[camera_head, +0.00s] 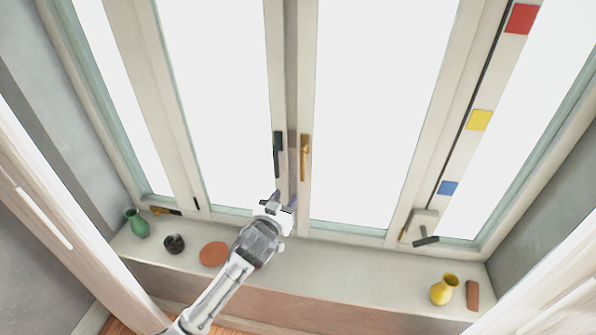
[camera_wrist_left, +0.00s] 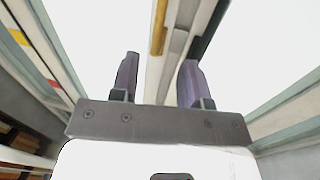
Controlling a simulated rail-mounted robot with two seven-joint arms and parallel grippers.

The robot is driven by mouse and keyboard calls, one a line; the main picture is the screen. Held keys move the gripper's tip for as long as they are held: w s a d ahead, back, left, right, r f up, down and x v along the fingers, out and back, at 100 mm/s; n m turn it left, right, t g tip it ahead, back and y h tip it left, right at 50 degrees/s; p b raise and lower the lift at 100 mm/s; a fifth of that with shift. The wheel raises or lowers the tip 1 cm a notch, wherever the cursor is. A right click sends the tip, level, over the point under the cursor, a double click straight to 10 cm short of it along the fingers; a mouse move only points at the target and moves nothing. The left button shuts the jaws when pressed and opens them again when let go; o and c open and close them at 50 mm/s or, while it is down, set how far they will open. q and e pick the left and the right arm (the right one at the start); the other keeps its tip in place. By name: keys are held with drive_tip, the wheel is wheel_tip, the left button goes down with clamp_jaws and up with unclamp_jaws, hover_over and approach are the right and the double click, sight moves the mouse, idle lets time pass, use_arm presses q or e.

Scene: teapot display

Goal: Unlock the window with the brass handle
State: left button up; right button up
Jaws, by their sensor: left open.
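The brass handle (camera_head: 305,158) hangs straight down on the right-hand middle sash of the window (camera_head: 368,100). It also shows in the left wrist view (camera_wrist_left: 158,28), beyond the fingers. A black handle (camera_head: 278,150) hangs beside it on the left-hand sash. My left gripper (camera_head: 284,197) is below both handles, close to the middle frame. In the left wrist view its two purple fingers (camera_wrist_left: 160,60) are apart with nothing between them. The brass handle appears apart from the fingers. My right gripper is not in view.
On the sill (camera_head: 350,262) stand a green vase (camera_head: 137,224), a dark pot (camera_head: 174,244), a terracotta disc (camera_head: 213,254), a yellow vase (camera_head: 443,290) and a brown block (camera_head: 472,295). Another dark handle (camera_head: 425,240) is at lower right. The sill's middle right is clear.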

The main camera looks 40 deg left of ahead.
sight(302, 173)
use_arm(q)
drive_tip(key=p+x, duration=0.1)
drive_tip(key=x, duration=1)
drive_tip(key=shift+x, duration=1.3)
drive_tip(key=shift+a, duration=0.1)
clamp_jaws()
